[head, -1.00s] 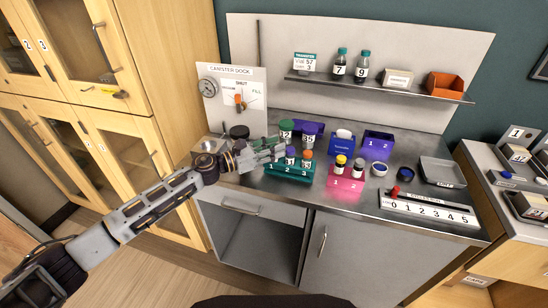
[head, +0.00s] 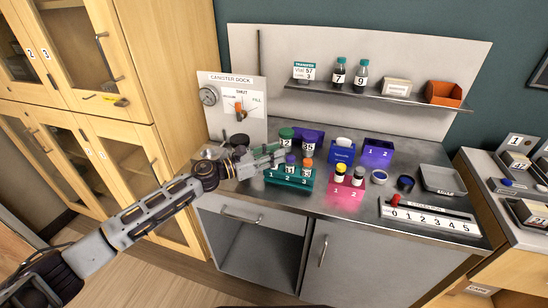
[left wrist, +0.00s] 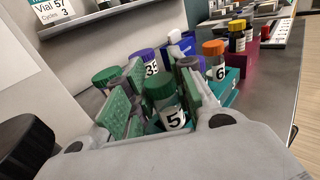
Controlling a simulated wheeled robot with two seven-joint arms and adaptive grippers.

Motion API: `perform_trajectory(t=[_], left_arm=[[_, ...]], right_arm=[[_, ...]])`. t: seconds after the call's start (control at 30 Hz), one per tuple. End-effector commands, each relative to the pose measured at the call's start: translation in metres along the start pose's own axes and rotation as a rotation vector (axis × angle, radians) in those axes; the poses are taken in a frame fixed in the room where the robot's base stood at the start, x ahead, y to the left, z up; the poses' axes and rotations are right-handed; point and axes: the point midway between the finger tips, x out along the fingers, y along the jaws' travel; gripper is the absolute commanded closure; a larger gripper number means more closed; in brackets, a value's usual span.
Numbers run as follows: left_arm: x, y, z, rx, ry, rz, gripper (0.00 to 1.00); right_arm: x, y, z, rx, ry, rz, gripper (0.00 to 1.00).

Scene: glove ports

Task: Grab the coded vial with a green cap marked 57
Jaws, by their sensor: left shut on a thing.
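The green-capped vial (left wrist: 163,95) is between my left gripper's fingers in the left wrist view. Its white label shows a 5, and the rest of the number is turned out of sight. My left gripper (left wrist: 163,98) is shut on this vial, with a green pad on each side. In the head view my left gripper (head: 274,158) is at the left end of the teal rack (head: 289,180), numbered 1, 2, 3, and mostly hides the vial. I cannot tell whether the vial is raised from its slot. My right gripper is not in view.
Larger green-capped (head: 286,136) and purple-capped (head: 308,143) containers stand behind. A pink rack (head: 346,190) is to the right. A card (head: 304,71) above reads Vial 57.

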Motion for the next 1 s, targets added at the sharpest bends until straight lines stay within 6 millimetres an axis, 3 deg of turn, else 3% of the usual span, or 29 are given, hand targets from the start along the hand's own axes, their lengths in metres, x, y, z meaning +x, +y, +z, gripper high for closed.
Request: perform_trajectory(t=[0.43, 0.7, 1.0], left_arm=[[0.0, 0.0, 0.054, 0.006, -0.001, 0.0, 0.92], [0.0, 0.0, 0.083, 0.005, -0.001, 0.0, 0.92], [0.0, 0.0, 0.093, 0.001, 0.0, 0.0, 0.92]], right_arm=[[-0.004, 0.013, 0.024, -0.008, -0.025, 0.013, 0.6], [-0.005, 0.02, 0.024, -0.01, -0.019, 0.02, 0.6], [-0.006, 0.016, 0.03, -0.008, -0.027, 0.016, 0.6]])
